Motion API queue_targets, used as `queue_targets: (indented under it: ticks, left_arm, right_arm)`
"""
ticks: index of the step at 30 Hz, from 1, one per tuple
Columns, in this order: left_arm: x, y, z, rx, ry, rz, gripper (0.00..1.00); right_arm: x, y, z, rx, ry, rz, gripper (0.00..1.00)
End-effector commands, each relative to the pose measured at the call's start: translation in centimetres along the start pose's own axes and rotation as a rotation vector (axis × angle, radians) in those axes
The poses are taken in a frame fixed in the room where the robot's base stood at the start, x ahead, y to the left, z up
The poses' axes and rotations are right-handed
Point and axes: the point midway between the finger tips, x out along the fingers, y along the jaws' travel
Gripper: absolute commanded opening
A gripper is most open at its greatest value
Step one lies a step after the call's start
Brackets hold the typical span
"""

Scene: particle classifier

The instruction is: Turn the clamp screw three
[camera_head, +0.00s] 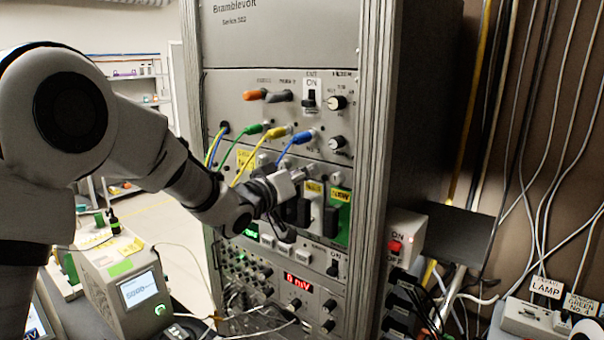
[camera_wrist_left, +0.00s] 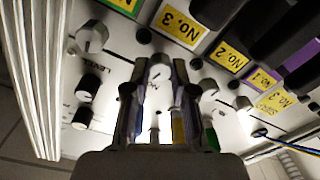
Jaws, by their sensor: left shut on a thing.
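My left gripper (camera_head: 297,178) reaches the front of the tall grey rack, at the row of small silver clamp screws under the plugged cables. In the left wrist view its two fingers (camera_wrist_left: 159,82) are closed around a silver clamp screw (camera_wrist_left: 158,72), one finger on each side. This screw sits by the yellow "No. 3" label (camera_wrist_left: 180,27), which appears upside down there. More silver screws stand apart on either side, one at the upper left (camera_wrist_left: 92,38) and one at the right (camera_wrist_left: 208,88). In the head view the gripper hides the held screw.
Blue (camera_head: 297,138), yellow (camera_head: 275,134) and green cable plugs sit just above the gripper. Black blocks (camera_head: 330,218) stand just below it. A device with a screen (camera_head: 140,288) is at the lower left. A red-switch box (camera_head: 402,243) and loose cables are at the right.

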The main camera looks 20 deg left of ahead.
Motion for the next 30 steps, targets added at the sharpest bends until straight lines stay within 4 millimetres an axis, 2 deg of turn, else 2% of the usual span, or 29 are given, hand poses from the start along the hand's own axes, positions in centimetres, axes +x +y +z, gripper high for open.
queue_targets:
  ticks: [6, 7, 9, 20, 23, 30]
  left_arm:
    - [0.0, 0.1, -0.1, 0.002, 0.002, 0.001, 0.00]
    - [0.0, 0.1, -0.1, 0.002, 0.002, 0.001, 0.29]
    - [0.0, 0.0, -0.1, 0.002, 0.002, 0.001, 0.51]
    - [-0.5, 0.0, 0.0, 0.001, -0.001, -0.001, 0.51]
    - [-1.9, -0.1, -0.1, -0.001, 0.001, -0.001, 0.51]
    - [-8.0, -0.1, -0.1, -0.004, 0.001, -0.001, 0.51]
  right_arm:
    - [0.0, 0.0, 0.0, 0.000, 0.000, 0.000, 0.00]
    - [0.0, 0.0, 0.0, 0.000, 0.000, 0.000, 0.00]
    - [0.0, 0.0, 0.0, 0.000, 0.000, 0.000, 0.00]
    - [0.0, 0.0, 0.0, 0.000, 0.000, 0.000, 0.00]
    - [0.0, 0.0, 0.0, 0.000, 0.000, 0.000, 0.00]
    - [0.0, 0.0, 0.0, 0.000, 0.000, 0.000, 0.00]
